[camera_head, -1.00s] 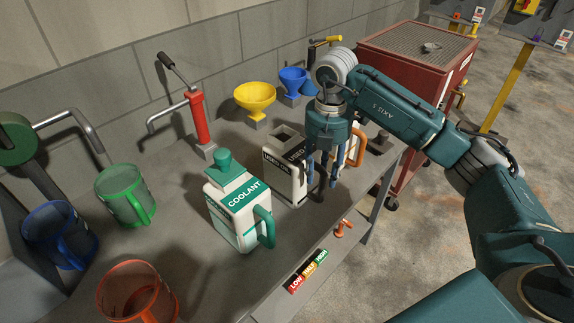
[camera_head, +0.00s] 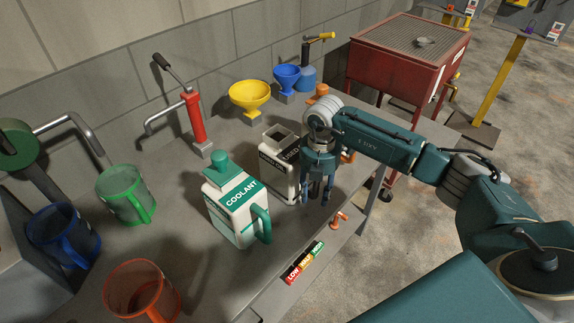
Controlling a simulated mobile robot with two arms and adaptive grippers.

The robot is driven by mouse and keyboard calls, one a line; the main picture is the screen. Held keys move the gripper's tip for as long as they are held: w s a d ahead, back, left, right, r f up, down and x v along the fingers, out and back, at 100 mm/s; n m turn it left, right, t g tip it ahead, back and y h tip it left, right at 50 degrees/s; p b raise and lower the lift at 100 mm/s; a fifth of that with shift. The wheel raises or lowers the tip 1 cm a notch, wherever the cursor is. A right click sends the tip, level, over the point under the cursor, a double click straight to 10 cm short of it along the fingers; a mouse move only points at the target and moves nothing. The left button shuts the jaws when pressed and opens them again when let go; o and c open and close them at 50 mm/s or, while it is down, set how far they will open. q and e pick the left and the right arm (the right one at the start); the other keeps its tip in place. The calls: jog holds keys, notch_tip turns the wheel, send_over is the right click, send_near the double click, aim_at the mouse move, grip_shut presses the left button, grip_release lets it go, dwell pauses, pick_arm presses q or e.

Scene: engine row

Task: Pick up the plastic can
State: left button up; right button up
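A white can labelled USED (camera_head: 270,163), with an open square top, stands upright on the bench. A white can with a green cap and handle, labelled COOLANT (camera_head: 235,205), stands to its left and nearer. An orange cap (camera_head: 319,91) and part of an orange handle (camera_head: 349,157) show behind my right gripper; the body between them is hidden. My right gripper (camera_head: 319,195) points down just right of the USED can, fingers apart and apparently empty. Whether it touches that can is unclear. My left gripper is out of view.
A red hand pump (camera_head: 194,118), a yellow funnel (camera_head: 250,96) and a blue funnel (camera_head: 287,79) stand along the wall. Green (camera_head: 125,194), blue (camera_head: 64,237) and orange (camera_head: 142,291) jugs stand at left. A red cabinet (camera_head: 395,73) is beyond the bench's right end.

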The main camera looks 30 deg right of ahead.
grip_shut()
jog(key=shift+w+r, duration=0.1)
jog(key=shift+r, duration=0.15)
